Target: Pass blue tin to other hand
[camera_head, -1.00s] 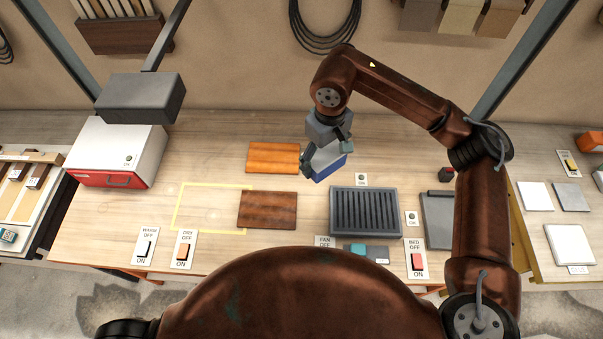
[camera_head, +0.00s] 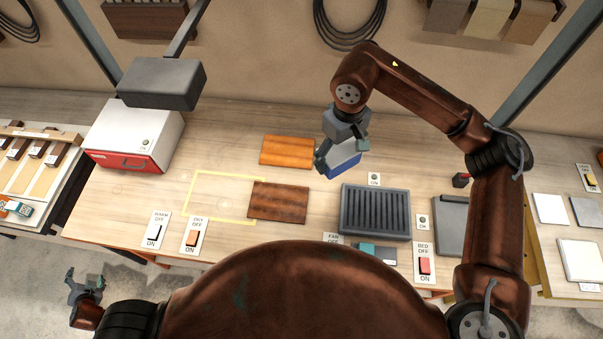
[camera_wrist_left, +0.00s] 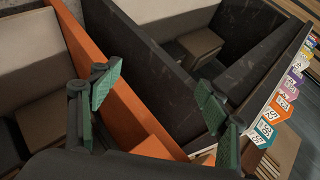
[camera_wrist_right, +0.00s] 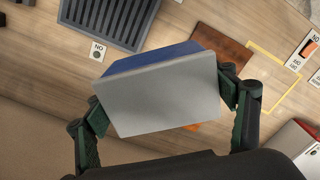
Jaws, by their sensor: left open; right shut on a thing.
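The blue tin (camera_head: 344,160) has a pale grey top and blue sides. My right gripper (camera_head: 341,150) is shut on it above the bench, behind the slatted grey tray. In the right wrist view the tin (camera_wrist_right: 160,92) sits between the two fingers of my right gripper (camera_wrist_right: 165,100), its grey face toward the camera. My left gripper (camera_head: 84,283) is at the lower left in the head view, low in front of the bench, open and empty. In the left wrist view its fingers (camera_wrist_left: 155,105) are spread apart with nothing between them.
Orange (camera_head: 287,151) and dark brown (camera_head: 278,202) wood panels lie on the bench, left of the slatted tray (camera_head: 375,212). A white box with a red front (camera_head: 135,135) stands back left under a grey lamp head (camera_head: 162,84). Switch plates line the front edge. Bins (camera_wrist_left: 130,75) fill the left wrist view.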

